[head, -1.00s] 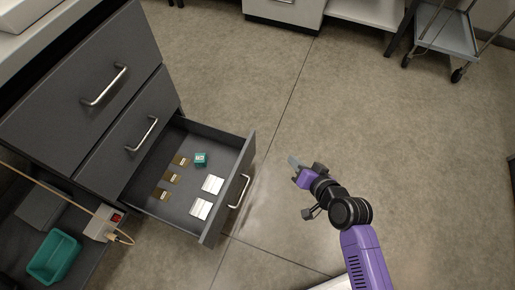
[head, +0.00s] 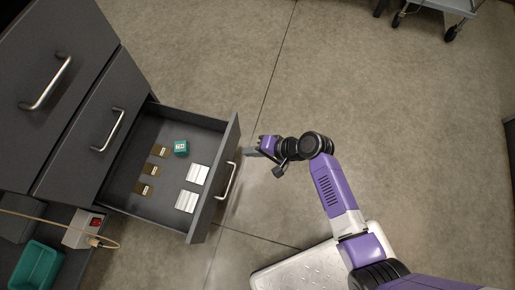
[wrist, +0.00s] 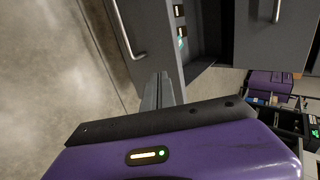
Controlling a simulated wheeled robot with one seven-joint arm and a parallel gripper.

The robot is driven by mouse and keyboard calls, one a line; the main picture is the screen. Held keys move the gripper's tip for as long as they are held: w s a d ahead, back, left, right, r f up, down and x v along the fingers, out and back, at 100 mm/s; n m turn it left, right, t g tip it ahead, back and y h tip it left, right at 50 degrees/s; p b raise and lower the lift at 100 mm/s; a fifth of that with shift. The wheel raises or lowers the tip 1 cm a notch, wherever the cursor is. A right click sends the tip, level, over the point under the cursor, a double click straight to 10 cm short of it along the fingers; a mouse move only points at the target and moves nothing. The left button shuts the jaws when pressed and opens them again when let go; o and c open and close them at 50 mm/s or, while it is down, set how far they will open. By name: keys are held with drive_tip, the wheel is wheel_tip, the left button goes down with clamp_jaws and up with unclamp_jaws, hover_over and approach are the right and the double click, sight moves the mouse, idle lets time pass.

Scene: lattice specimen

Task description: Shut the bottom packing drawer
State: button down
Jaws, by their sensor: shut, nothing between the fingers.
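The bottom packing drawer (head: 215,190) stands pulled out from the grey cabinet, with a metal bar handle (head: 229,181) on its front. Inside lie several brown packets (head: 150,170), white packets (head: 187,200) and a teal box (head: 181,148). My gripper (head: 247,153) is shut and empty, just to the right of the drawer front, near its far end. In the wrist view the shut fingers (wrist: 157,90) point at the drawer front (wrist: 145,55), beside the handle (wrist: 122,30). I cannot tell whether the fingertips touch the front.
The two drawers above, with handles (head: 108,130) and (head: 45,82), are shut. A teal bin (head: 35,268) and a power box with a cable (head: 84,228) sit left of the drawer. Open floor (head: 340,90) lies right; a cart (head: 445,8) stands at the far right.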

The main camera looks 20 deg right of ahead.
sight(224, 150)
drive_tip(key=w+a+f, duration=0.1)
drive_tip(key=w+a+f+b, duration=0.1)
drive_tip(key=a, duration=0.1)
drive_tip(key=w+a+f+b, duration=0.1)
drive_tip(key=shift+w+a, duration=0.35)
drive_tip(key=shift+a, duration=0.05)
drive_tip(key=shift+w+a+r+b, duration=0.1)
drive_tip(key=shift+w+a+b, duration=0.2)
drive_tip(key=shift+a+b, duration=0.1)
